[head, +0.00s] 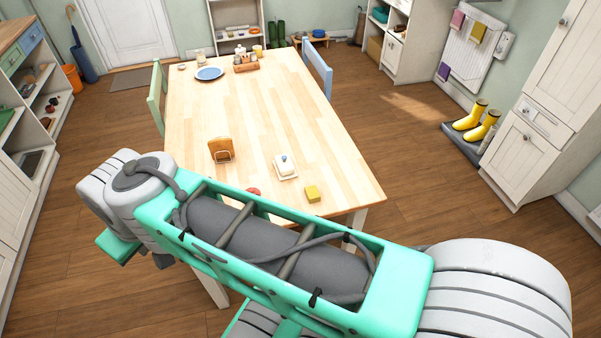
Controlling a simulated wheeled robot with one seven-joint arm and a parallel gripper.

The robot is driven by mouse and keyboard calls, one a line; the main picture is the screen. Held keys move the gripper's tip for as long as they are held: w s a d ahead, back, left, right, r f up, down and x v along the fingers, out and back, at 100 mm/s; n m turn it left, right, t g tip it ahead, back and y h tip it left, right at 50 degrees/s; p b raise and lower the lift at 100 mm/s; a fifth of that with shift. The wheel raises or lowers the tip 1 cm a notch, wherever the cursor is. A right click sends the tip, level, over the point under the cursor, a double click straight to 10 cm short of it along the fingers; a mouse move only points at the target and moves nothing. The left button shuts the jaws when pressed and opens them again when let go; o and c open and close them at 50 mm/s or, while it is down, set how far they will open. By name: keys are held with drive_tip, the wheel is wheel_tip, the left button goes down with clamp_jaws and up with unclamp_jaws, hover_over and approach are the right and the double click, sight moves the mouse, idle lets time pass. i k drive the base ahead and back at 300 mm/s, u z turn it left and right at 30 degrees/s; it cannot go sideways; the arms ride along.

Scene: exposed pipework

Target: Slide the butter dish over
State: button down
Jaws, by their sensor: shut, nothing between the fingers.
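The butter dish (285,168) stands on the near part of the wooden table (255,110), right of the table's middle. It is white, with a lid and a blue knob on top, on a pale base. My arm crosses the lower part of the head view, in front of the table's near edge. My gripper does not show in this view, so its place relative to the dish cannot be told.
A yellow block (313,193) lies just right of and nearer than the dish. A red item (253,191) is partly hidden by my arm. A blue plate (209,74) is far off. The table's middle is clear.

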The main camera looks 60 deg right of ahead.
sight(284, 169)
drive_tip(key=u, duration=0.05)
drive_tip(key=k, duration=0.25)
drive_tip(key=u, duration=0.95)
drive_tip(key=i, duration=0.95)
drive_tip(key=z, duration=3.35)
drive_tip(key=i, duration=0.5)
drive_tip(key=z, duration=0.1)
drive_tip(key=k, duration=0.5)
drive_tip(key=z, duration=0.85)
